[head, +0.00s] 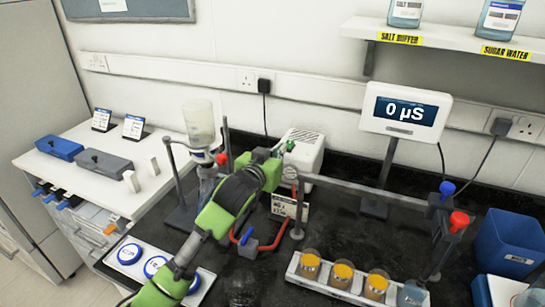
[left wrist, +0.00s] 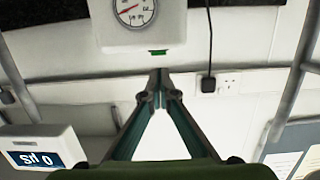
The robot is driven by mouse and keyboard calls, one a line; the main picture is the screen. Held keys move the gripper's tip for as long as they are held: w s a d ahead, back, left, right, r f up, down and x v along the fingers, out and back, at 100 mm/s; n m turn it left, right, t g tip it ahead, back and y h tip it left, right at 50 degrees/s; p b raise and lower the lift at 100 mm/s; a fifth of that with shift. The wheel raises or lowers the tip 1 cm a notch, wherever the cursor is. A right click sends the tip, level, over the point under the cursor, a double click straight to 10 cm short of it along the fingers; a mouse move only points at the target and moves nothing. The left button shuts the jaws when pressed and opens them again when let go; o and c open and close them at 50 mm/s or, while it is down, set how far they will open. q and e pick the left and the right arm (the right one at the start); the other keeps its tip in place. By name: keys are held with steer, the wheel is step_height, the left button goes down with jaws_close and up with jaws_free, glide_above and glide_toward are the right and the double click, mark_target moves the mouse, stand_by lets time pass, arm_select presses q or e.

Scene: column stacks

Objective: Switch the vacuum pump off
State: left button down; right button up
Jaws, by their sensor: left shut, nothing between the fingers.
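The vacuum pump (head: 305,153) is a white box at the back of the black bench, behind my left gripper. In the left wrist view the pump (left wrist: 115,40) fills the top, with a round dial gauge (left wrist: 133,10) and a small green switch (left wrist: 158,52). The switch's position cannot be read. My left gripper (head: 288,147) is shut and empty, its tips in front of the pump. In the left wrist view its fingertips (left wrist: 160,73) lie just below the green switch; I cannot tell whether they touch it. My right gripper is not in view.
A clamped glass flask (head: 198,125) stands left of my arm. A meter (head: 405,112) reads 0 µS. Red tubing (head: 240,238) runs beside my arm.

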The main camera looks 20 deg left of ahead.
arm_select(q)
steer(key=s, duration=0.3)
steer(key=s+r, duration=0.1)
steer(key=s, duration=0.1)
steer(key=shift+s+r, duration=0.1)
steer(key=shift+s, duration=0.3)
steer(key=shift+a, duration=0.1)
